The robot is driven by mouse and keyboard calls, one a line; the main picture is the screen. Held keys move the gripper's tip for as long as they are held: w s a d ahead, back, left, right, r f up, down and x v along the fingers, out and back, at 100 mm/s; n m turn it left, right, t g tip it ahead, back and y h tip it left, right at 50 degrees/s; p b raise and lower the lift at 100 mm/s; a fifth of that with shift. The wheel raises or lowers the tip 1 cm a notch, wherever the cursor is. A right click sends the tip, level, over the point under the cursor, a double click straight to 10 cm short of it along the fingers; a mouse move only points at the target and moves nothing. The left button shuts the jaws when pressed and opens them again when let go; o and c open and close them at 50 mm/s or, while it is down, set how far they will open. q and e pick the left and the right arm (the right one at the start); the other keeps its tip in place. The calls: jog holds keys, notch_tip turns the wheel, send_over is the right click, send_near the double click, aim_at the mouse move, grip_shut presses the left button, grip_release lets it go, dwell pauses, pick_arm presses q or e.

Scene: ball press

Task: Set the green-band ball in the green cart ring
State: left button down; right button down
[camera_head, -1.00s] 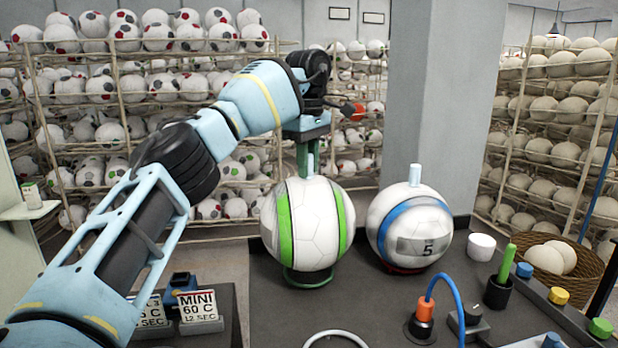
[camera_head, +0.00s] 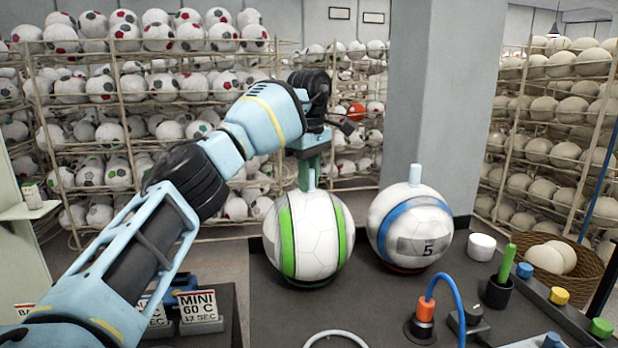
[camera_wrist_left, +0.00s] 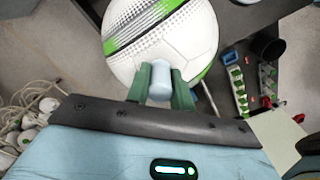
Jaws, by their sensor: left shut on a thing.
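The green-band ball (camera_head: 316,230) is white with green stripes and a pale peg (camera_head: 308,182) on top. It is upright, low over the dark table. It also shows in the left wrist view (camera_wrist_left: 180,40). My left gripper (camera_head: 309,172) is above the ball with its green fingers shut on the peg; the left wrist view shows the peg between the fingers (camera_wrist_left: 160,85). The green cart ring is hidden under the ball now, so I cannot tell whether the ball rests in it. My right gripper is not in view.
A blue-band ball (camera_head: 415,225) marked 5 stands close on the right, on a dark red ring. A white cup (camera_head: 481,247), a green-handled tool (camera_head: 505,262) and an orange plug with a blue cable (camera_head: 425,308) lie farther right. Ball racks (camera_head: 100,120) fill the back.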

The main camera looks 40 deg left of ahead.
pick_arm(q)
jog(key=shift+f, duration=0.1)
dwell(0.3)
jog(key=c, duration=1.2)
grip_release()
jog(key=shift+f, duration=0.1)
jog(key=shift+c, duration=0.2)
jog(key=shift+r, duration=4)
